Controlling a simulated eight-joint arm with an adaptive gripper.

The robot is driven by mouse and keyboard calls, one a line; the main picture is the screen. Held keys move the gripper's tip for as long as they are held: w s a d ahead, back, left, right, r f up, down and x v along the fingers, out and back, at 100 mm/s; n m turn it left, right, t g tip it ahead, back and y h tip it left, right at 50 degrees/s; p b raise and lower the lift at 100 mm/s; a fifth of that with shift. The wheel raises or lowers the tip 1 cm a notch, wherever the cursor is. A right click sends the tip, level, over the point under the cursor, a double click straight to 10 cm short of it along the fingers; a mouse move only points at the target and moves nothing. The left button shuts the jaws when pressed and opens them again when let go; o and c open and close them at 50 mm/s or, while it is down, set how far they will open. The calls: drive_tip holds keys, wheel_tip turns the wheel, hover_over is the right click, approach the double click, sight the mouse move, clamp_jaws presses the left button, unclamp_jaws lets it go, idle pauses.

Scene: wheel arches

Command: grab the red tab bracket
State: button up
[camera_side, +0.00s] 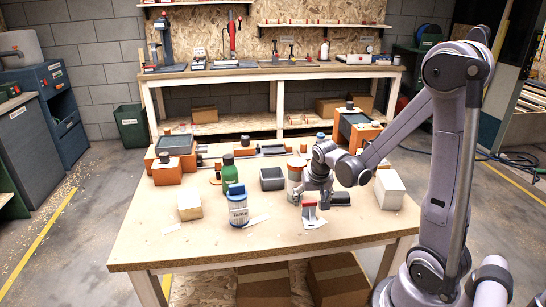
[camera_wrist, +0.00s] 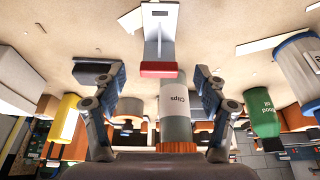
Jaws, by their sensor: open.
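The red tab bracket stands on the table below my gripper in the side view, with its red tab (camera_side: 309,209) upright and a pale flat plate beside it. In the wrist view its white plate and rib reach up from the red tab (camera_wrist: 159,69). My gripper (camera_side: 314,196) is open just above the bracket in the side view. In the wrist view my gripper's fingers (camera_wrist: 158,75) are spread wide on either side of the tab, with a gap on both sides. Nothing is held. The side view does not clearly show the tab's height relative to the fingertips.
A Clips can (camera_side: 295,172) stands close behind my gripper. A dark block (camera_side: 341,199) lies right of the bracket. A blue-topped can (camera_side: 238,212), green bottle (camera_side: 230,172), dark bin (camera_side: 272,181) and white block (camera_side: 390,188) stand around. The table's front (camera_side: 270,247) is clear.

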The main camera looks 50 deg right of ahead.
sight(310, 204)
drive_tip(key=shift+x, duration=2.15)
drive_tip(key=shift+d, duration=0.15)
drive_tip(key=c, duration=1.3)
